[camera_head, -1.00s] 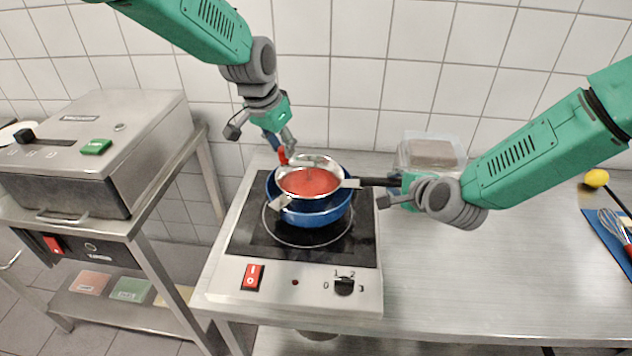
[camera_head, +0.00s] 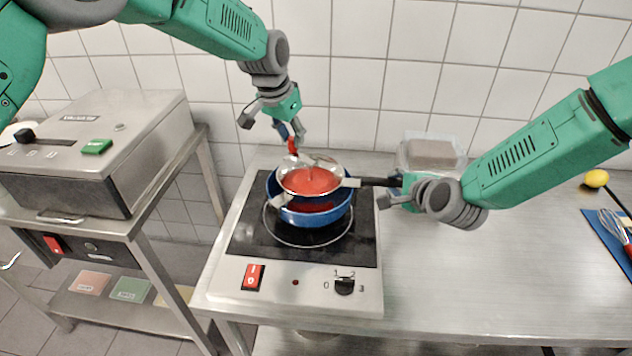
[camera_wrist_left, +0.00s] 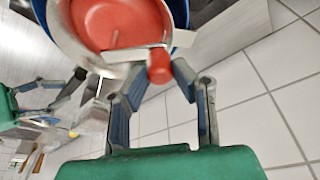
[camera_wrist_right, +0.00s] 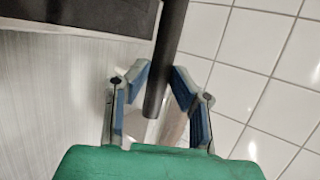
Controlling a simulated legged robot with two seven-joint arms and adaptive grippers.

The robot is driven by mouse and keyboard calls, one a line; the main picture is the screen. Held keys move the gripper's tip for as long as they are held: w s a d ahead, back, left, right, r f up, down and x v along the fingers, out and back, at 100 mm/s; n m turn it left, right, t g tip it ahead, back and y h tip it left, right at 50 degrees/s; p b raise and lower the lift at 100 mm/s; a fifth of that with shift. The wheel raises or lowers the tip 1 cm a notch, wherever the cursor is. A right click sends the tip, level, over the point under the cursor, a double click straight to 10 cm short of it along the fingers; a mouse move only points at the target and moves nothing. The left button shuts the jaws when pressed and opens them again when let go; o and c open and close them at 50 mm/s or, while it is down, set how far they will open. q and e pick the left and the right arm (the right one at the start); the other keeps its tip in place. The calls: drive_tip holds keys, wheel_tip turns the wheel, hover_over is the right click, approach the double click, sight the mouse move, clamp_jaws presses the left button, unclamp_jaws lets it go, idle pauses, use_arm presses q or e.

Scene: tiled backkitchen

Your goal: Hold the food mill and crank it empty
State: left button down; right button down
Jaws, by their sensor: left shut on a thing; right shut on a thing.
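The food mill (camera_head: 338,166) is a steel bowl holding red sauce (camera_head: 309,181), set over a blue pot (camera_head: 318,215) on the hotplate. Red also shows inside the blue pot. Its black handle (camera_head: 377,182) points right, and my right gripper (camera_head: 396,190) is shut on it; the handle also runs between the fingers in the right wrist view (camera_wrist_right: 168,60). My left gripper (camera_head: 290,142) is shut on the red crank knob (camera_head: 293,146) at the bowl's back edge; the knob (camera_wrist_left: 159,66) sits between the fingertips in the left wrist view.
The hotplate (camera_head: 222,282) has a red switch (camera_head: 253,277) and a dial (camera_head: 344,286). A steel machine (camera_head: 95,150) stands left on its own cart. A clear container (camera_head: 432,152) is behind my right gripper.

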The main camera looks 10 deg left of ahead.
use_arm(q)
drive_tip(key=shift+w+d, duration=0.6)
drive_tip(key=shift+d, duration=0.1)
drive_tip(key=d, duration=0.3)
drive_tip(key=shift+w, duration=0.4)
drive_tip(key=d, duration=0.2)
drive_tip(key=shift+s+d, duration=0.35)
drive_tip(key=shift+s, duration=0.05)
